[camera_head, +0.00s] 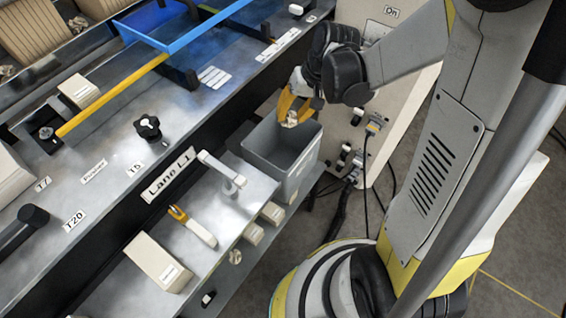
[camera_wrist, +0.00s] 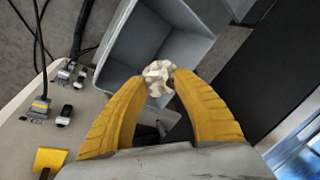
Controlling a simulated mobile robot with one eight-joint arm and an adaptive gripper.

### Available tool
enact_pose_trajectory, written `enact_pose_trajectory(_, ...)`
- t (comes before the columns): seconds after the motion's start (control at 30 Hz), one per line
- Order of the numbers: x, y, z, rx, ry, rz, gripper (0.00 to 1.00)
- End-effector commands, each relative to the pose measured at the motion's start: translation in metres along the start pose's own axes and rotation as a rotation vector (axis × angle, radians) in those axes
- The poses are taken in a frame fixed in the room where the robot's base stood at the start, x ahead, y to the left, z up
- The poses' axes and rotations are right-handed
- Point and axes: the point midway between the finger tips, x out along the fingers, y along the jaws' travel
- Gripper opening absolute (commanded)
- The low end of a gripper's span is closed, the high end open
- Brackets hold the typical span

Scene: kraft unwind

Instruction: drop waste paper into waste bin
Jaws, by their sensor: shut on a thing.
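The waste paper (camera_head: 291,118) is a crumpled pale ball. My gripper (camera_head: 297,105) has yellow fingers and is shut on it. In the wrist view the waste paper (camera_wrist: 158,77) sits between the tips of my gripper (camera_wrist: 160,84). The waste bin (camera_head: 277,166) is a grey open-topped box standing beside the machine's lower shelf. The gripper holds the paper above the bin's far side in the head view. In the wrist view the bin (camera_wrist: 122,48) lies beyond the paper, and its visible inside looks empty. Part of its near side is hidden by the fingers.
A cream cabinet (camera_head: 405,105) with switches and cables stands behind and right of the bin. A blue frame (camera_head: 180,38) is at the upper left.

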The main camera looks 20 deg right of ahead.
Motion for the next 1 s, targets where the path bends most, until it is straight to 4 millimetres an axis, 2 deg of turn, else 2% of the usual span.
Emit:
enact_pose_trajectory(0.4,0.046,0.014,0.007,-0.001,0.000,0.000,0.22)
enact_pose_trajectory(0.53,0.052,0.016,0.008,-0.001,0.000,0.000,0.22)
enact_pose_trajectory(0.77,0.051,0.016,0.008,-0.001,0.000,0.000,0.22)
enact_pose_trajectory(0.8,0.051,0.016,0.008,-0.001,0.000,0.000,0.43)
enact_pose_trajectory(0.87,0.051,0.016,0.008,-0.001,0.000,0.000,0.58)
enact_pose_trajectory(1.0,0.051,0.016,0.008,-0.001,0.000,0.000,0.58)
